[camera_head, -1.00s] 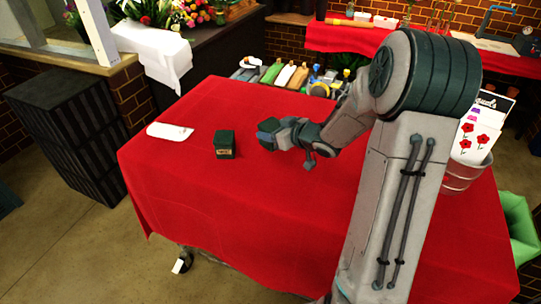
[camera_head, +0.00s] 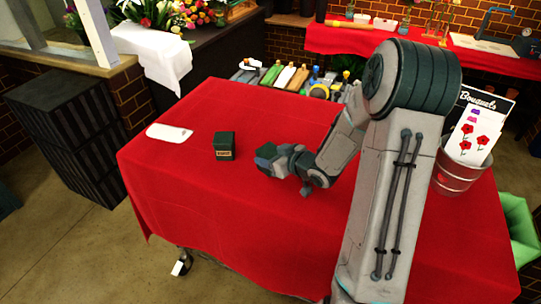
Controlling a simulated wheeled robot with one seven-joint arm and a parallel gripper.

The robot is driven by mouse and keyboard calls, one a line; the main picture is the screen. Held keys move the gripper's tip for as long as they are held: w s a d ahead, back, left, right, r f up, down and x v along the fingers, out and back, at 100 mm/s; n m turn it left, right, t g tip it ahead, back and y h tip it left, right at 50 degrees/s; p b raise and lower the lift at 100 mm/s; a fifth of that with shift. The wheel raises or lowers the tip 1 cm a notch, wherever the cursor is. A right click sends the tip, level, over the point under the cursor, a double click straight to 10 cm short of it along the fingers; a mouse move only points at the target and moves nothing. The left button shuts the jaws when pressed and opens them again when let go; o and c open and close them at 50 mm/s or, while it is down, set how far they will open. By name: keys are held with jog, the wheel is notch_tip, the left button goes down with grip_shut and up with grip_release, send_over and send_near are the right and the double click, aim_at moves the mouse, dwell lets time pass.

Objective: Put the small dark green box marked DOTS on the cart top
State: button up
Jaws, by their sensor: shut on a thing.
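My gripper (camera_head: 268,160) is low over the red-covered table, in the middle of the picture. It is shut on a small dark green box (camera_head: 267,150), partly hidden by the fingers; no marking on it can be read. I cannot tell whether it touches the cloth. Another dark green box (camera_head: 224,146) stands upright on the cloth to the left, apart from my gripper. It has a pale label too small to read surely. The red-covered table (camera_head: 225,215) has a caster under its front edge and looks like the cart.
A white flat piece (camera_head: 169,132) lies at the cloth's left. A metal bucket with flower cards (camera_head: 455,178) stands at the right. Rolls and tools (camera_head: 285,75) sit behind the far edge. The cloth's front left is clear.

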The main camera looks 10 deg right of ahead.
jog(key=shift+f, duration=0.2)
jog(key=o, duration=1.1)
jog(key=shift+r, duration=0.1)
